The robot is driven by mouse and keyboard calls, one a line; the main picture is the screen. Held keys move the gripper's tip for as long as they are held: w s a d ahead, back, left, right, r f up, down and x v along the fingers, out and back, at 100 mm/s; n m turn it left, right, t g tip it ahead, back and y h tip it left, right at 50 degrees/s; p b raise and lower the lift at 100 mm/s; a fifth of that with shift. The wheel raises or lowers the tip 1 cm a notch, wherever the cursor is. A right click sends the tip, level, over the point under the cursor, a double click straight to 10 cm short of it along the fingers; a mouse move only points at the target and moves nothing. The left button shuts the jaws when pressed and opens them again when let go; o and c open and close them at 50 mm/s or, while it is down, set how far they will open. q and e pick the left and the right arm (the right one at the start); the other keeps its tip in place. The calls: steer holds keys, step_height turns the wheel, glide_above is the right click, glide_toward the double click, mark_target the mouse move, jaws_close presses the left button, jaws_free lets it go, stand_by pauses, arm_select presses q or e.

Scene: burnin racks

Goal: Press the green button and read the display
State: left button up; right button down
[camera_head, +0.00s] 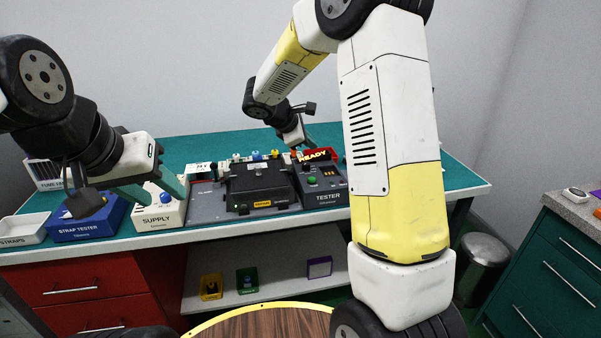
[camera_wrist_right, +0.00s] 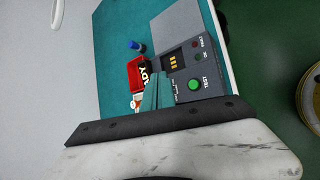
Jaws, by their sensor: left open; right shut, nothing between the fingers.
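The dark grey tester (camera_head: 330,199) stands on the teal bench, labelled TESTER. Its green button (camera_head: 312,181) is on the top face and also shows in the right wrist view (camera_wrist_right: 194,84). The small dark display (camera_wrist_right: 173,61) shows yellow marks, too small to read. My right gripper (camera_head: 301,146) is shut and empty, behind the tester in the head view. In the wrist view its teal fingers (camera_wrist_right: 152,93) are beside the tester, left of the green button; I cannot tell whether they touch it. My left gripper (camera_head: 152,188) is open and empty by the SUPPLY box.
A red READY bin (camera_wrist_right: 138,74) stands close to the tester and my right fingers. A black device (camera_head: 258,183) sits left of the tester. The SUPPLY box (camera_head: 158,212), blue STRAP TESTER (camera_head: 85,226) and white STRAPS tray (camera_head: 22,230) line the bench's left.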

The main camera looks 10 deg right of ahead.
mark_target(310, 180)
steer(key=shift+f, duration=4.4)
steer(key=shift+f, duration=0.4)
steer(key=shift+f, duration=0.45)
steer(key=shift+r, duration=0.85)
steer(key=shift+r, duration=2.5)
